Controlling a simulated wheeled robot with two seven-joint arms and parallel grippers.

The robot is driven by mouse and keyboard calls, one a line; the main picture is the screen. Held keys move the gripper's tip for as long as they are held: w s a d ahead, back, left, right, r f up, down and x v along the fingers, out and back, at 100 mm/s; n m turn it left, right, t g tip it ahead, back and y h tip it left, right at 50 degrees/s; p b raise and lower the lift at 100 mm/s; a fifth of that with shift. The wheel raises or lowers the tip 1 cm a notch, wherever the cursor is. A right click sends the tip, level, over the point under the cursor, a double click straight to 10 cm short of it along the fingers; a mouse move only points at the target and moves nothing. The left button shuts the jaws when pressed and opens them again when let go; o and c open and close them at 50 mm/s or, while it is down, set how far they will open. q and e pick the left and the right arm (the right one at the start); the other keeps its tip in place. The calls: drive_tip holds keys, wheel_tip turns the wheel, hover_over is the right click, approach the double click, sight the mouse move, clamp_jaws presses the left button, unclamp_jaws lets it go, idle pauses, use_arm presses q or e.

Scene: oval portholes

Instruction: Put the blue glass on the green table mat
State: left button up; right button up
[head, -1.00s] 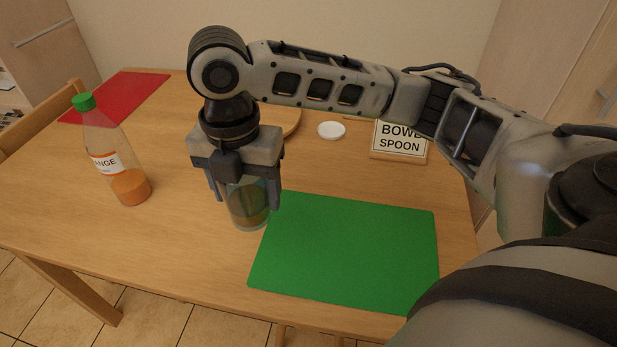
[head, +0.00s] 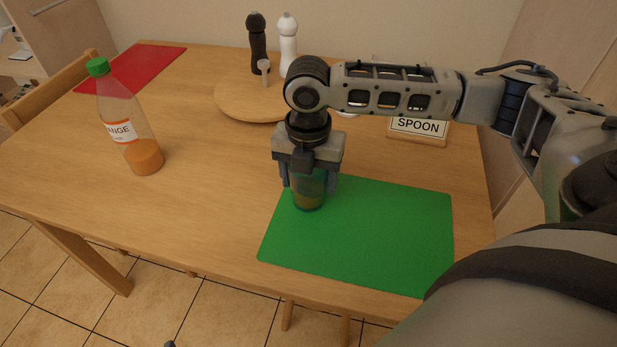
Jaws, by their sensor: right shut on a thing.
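The blue glass (head: 309,194) is upright between the fingers of my right gripper (head: 309,186), which is shut on it. The glass is see-through and looks brownish near its bottom; its upper part is partly hidden by the gripper. In the head view it shows over the left part of the green table mat (head: 375,240), near the mat's back left corner. I cannot tell whether its base touches the mat or hangs just above it. My left gripper is not clearly in view.
An orange juice bottle (head: 128,125) stands on the left of the wooden table (head: 205,215). A red mat (head: 135,66) lies at the back left. A round board (head: 240,103), black and white mills (head: 288,45) and a "SPOON" sign (head: 418,128) are behind my right arm. The mat's right part is clear.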

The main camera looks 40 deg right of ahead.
idle(0.3)
drive_tip(key=o, duration=1.2)
wheel_tip(320, 180, up, 12)
drive_tip(key=p, duration=0.2)
drive_tip(key=shift+r, duration=0.1)
